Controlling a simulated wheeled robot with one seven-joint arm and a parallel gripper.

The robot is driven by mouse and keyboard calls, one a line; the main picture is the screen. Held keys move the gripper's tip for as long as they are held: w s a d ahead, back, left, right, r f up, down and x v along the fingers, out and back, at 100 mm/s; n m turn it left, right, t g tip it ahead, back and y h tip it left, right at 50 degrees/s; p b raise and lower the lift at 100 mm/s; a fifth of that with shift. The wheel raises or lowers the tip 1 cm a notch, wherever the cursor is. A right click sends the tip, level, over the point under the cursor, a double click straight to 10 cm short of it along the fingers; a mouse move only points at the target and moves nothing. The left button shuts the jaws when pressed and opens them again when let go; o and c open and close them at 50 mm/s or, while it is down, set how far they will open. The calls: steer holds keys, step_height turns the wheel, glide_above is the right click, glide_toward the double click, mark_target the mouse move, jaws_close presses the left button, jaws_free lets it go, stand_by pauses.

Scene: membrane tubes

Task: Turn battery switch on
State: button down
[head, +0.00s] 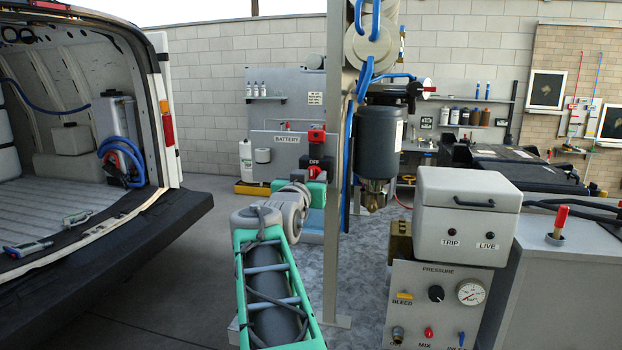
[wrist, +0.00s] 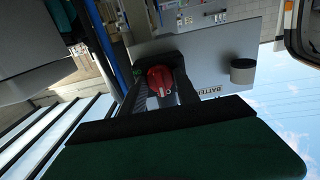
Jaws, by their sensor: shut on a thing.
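The battery switch is a red knob, seen in the wrist view (wrist: 160,79) between the two dark fingers of my gripper (wrist: 162,88). My gripper is shut on it. In the head view the knob is mostly hidden behind my wrist, with some red showing below an "OFF" label (head: 314,162). It sits on the grey panel (head: 280,170) marked "BATTERY". In the head view my arm reaches to the panel from the lower middle. The knob's exact angle is hard to tell.
Another red part (head: 317,134) sits higher on the panel. A grey post (head: 338,230) with blue hoses and a black filter (head: 379,140) stand just right of my arm. A van (head: 85,200) is at left, and a pressure unit (head: 440,300) at right. Floor between is clear.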

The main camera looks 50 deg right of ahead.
steer(key=shift+f+b, duration=0.1)
steer(key=shift+b, duration=0.45)
steer(key=m+b, duration=1.8)
steer(key=b, duration=0.1)
steer(key=shift+b, duration=0.3)
steer(key=c, duration=0.9)
jaws_free()
steer(key=shift+a, duration=0.1)
steer(key=b+v, duration=0.1)
steer(key=v, duration=0.6)
steer(key=shift+s+a, duration=0.2)
steer(key=shift+a, duration=0.1)
